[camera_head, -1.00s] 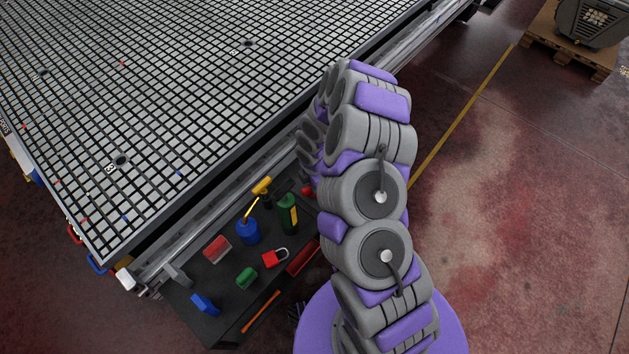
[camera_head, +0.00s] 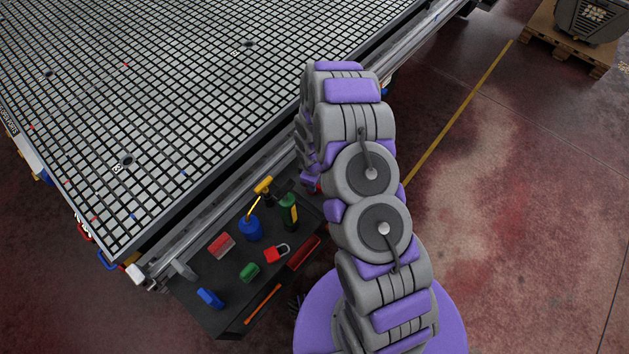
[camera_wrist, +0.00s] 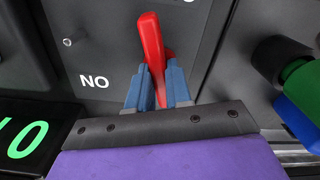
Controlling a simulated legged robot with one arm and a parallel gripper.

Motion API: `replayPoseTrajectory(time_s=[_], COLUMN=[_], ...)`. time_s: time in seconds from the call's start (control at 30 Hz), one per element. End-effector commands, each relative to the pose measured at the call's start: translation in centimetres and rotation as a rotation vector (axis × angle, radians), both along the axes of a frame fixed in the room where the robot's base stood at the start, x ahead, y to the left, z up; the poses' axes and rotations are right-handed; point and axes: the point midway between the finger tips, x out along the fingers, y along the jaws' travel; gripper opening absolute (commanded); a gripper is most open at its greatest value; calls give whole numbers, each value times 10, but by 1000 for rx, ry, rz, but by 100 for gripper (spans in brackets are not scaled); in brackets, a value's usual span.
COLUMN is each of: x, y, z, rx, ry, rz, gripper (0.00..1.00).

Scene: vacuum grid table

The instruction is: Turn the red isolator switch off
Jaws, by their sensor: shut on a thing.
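The red isolator switch (camera_wrist: 151,42) shows in the wrist view as an upright red lever on a dark grey panel (camera_wrist: 105,35), tilted slightly to the left at its top. My gripper (camera_wrist: 158,88) has its two blue fingers on either side of the lever's lower part and is shut on it. In the head view my arm hides the switch and the gripper.
White letters "NO" mark the panel left of the lever. A green "0" display (camera_wrist: 28,140) is at lower left. A black, green and blue cylindrical part (camera_wrist: 300,85) is close at right. A tool tray (camera_head: 215,295) with several items sits below the grid table (camera_head: 160,90).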

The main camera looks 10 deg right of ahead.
Motion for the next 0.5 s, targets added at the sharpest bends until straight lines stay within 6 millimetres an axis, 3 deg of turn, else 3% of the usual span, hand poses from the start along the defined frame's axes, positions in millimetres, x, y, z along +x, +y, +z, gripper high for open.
replayPoseTrajectory(time_s=[0.5], x=[2], y=[1], z=[0], rx=[2], ry=[-6], rz=[-280], gripper=[0])
